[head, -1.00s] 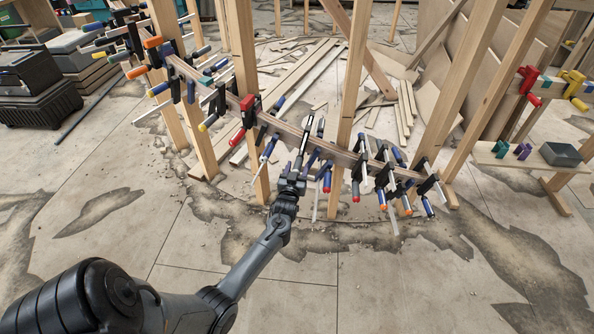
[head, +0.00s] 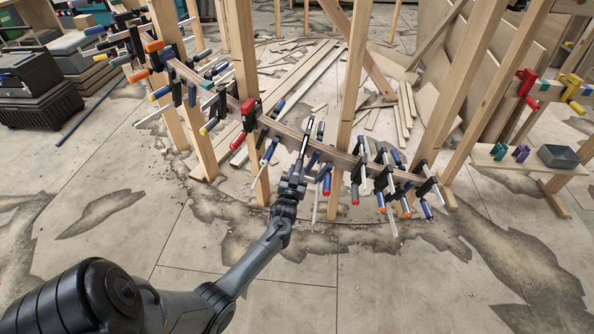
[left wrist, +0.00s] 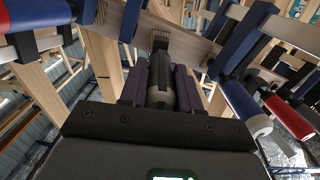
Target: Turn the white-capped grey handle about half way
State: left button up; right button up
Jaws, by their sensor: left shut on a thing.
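My left gripper (head: 296,172) is at the lower side of the curved wooden stringer (head: 338,158), near its middle. In the left wrist view, its two dark fingers (left wrist: 160,82) are shut around a grey handle (left wrist: 160,92) with a pale band near its wrist end. The handle lies between the fingers and points up towards the wood. In the head view the gripper hides most of this handle, and I cannot make out its white cap clearly. My right gripper is not in view.
Several clamps line the stringer. A red-handled clamp (head: 242,122) is left of my gripper, and a blue handle with a red end (head: 327,182) is close on its right. The floor in front is open.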

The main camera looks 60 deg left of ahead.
pick_arm(q)
jog(key=m+p, duration=0.1)
jog(key=m, duration=0.1)
jog(key=m+p, duration=0.1)
jog(key=shift+r+m, duration=0.2)
jog(key=shift+m, duration=0.2)
jog(key=m+p, duration=0.2)
jog(key=m, duration=0.1)
jog(key=shift+m, duration=0.3)
jog(key=m+p, duration=0.2)
jog(key=m, duration=0.2)
jog(key=shift+s+a, duration=0.1)
jog(key=m, duration=0.3)
jog(key=shift+m+p, duration=0.35)
jog(key=shift+m, duration=0.35)
jog(key=o, duration=1)
jog(key=shift+o, duration=0.2)
